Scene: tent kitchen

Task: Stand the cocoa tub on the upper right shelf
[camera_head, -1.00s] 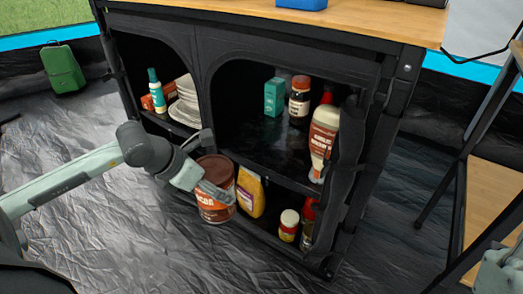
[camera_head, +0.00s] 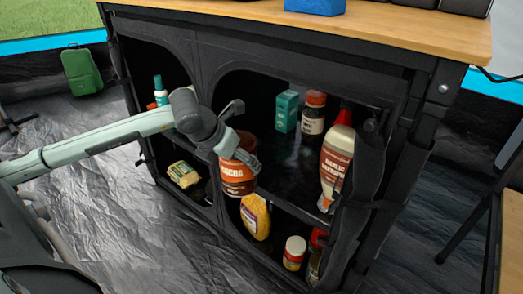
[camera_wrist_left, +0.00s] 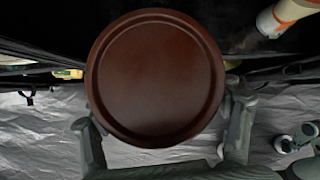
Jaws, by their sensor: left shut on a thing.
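The brown cocoa tub (camera_head: 238,178) is upright in my left gripper (camera_head: 246,152), at the front of the cabinet's upper right shelf (camera_head: 285,172). In the left wrist view its round brown lid (camera_wrist_left: 156,78) faces the camera, between the fingers of the left gripper (camera_wrist_left: 165,125). The tub hides part of the shelf's front left edge. I cannot tell whether its base is over the shelf or just in front of it. My right gripper is not clearly in view.
On the upper right shelf stand a green box (camera_head: 287,111), a brown jar (camera_head: 313,115) and a large sauce bottle (camera_head: 337,160) at the right. Free room lies in the shelf's middle. Below are a yellow bottle (camera_head: 255,217) and a small jar (camera_head: 294,253).

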